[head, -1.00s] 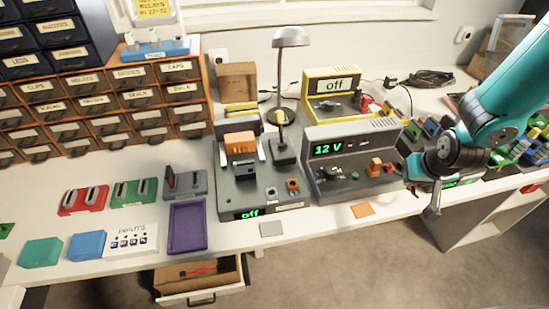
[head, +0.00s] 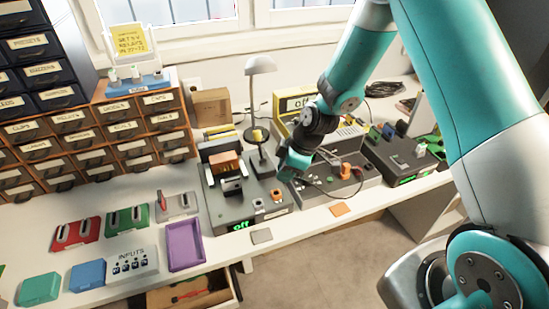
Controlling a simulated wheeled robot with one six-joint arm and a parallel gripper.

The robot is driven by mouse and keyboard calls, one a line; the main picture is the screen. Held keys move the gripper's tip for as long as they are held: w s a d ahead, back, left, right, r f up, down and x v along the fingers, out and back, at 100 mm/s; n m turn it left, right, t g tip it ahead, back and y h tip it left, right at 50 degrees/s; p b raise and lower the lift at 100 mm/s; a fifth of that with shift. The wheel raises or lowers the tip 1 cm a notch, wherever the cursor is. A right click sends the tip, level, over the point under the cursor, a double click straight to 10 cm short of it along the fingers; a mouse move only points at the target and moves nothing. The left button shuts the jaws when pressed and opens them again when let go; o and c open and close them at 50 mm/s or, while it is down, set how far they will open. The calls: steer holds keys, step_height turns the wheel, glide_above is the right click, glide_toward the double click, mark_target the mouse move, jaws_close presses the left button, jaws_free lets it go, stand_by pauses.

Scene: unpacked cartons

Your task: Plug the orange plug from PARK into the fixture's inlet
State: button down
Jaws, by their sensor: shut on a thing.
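My gripper (head: 291,172) is shut, above the right side of the dark grey fixture (head: 223,211), whose display reads "off". The held thing is mostly hidden and its colour cannot be told; a dark cable (head: 330,195) loops from near the jaws to the right, suggesting a plug. A small orange-ringed socket (head: 277,194) is on the fixture's top, just below and left of the gripper. Another round socket (head: 258,204) is beside it. An orange piece (head: 345,170) stands on the grey supply unit right of the fixture. No PARK label is readable.
A lamp (head: 260,66) stands behind the fixture. My arm partly covers the yellow unit (head: 292,102). An open drawer (head: 190,293) juts out below.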

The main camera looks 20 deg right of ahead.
steer(key=shift+w+a+f+n+g+b, duration=0.1)
steer(key=shift+a+f+n+g+b, duration=0.4)
steer(key=shift+n, duration=0.35)
steer(key=shift+a+f+n+g+b, duration=0.15)
steer(key=shift+a+f+n+b, duration=0.15)
steer(key=shift+f+n+b, duration=0.45)
steer(key=shift+w+a+f+n+g+b, duration=0.1)
steer(key=shift+a+f+n+g+b, duration=0.25)
steer(key=shift+n, duration=0.65)
steer(key=shift+f+b, duration=0.7)
steer(key=shift+b, duration=0.05)
stand_by(1.2)
steer(key=c, duration=0.9)
jaws_free()
steer(key=shift+c, duration=0.2)
